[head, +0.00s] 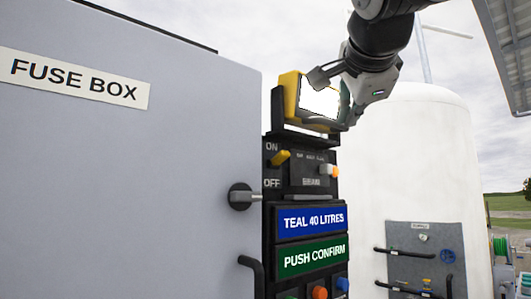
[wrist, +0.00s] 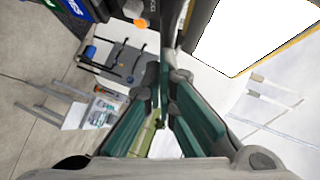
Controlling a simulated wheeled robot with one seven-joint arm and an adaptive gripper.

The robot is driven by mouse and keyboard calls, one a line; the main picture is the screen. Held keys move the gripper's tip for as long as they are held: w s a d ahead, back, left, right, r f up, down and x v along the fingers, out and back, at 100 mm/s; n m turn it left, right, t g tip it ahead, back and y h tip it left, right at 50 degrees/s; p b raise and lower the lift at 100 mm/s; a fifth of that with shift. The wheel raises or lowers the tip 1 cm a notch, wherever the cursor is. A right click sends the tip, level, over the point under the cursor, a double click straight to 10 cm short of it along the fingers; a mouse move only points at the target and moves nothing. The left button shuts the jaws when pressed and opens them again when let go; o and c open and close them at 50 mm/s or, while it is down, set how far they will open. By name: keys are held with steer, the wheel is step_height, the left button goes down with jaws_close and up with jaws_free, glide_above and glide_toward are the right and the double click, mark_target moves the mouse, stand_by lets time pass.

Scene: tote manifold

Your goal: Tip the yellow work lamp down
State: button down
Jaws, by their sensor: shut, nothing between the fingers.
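The yellow work lamp (head: 290,94) sits on top of a black control panel (head: 306,150). Its bright white face points toward the right and my side. In the wrist view the lit lamp face (wrist: 252,34) fills the upper right, beside my fingers. My gripper (head: 318,79) is shut and empty, with its fingers at the upper part of the lamp's face. I cannot tell whether they touch the lamp. In the wrist view my gripper (wrist: 166,70) shows its fingers drawn together. Part of the lamp's right side is hidden by my gripper.
A grey fuse box (head: 130,180) with its door handle (head: 243,196) takes up the left. The panel carries a yellow ON/OFF lever (head: 281,158) and blue and green signs. A white tank (head: 405,170) with a grey valve plate (head: 425,255) stands at right.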

steer(key=w+a+f+m+t+b, duration=0.2)
steer(key=w+f+m+t+b, duration=0.1)
steer(key=b, duration=1.4)
step_height(320, 180, down, 2)
steer(key=shift+w+a+f+m+t, duration=0.1)
steer(key=shift+w+a+m+t, duration=0.2)
steer(key=shift+m+t, duration=0.45)
steer(key=shift+w+b, duration=0.15)
steer(key=shift+b, duration=0.25)
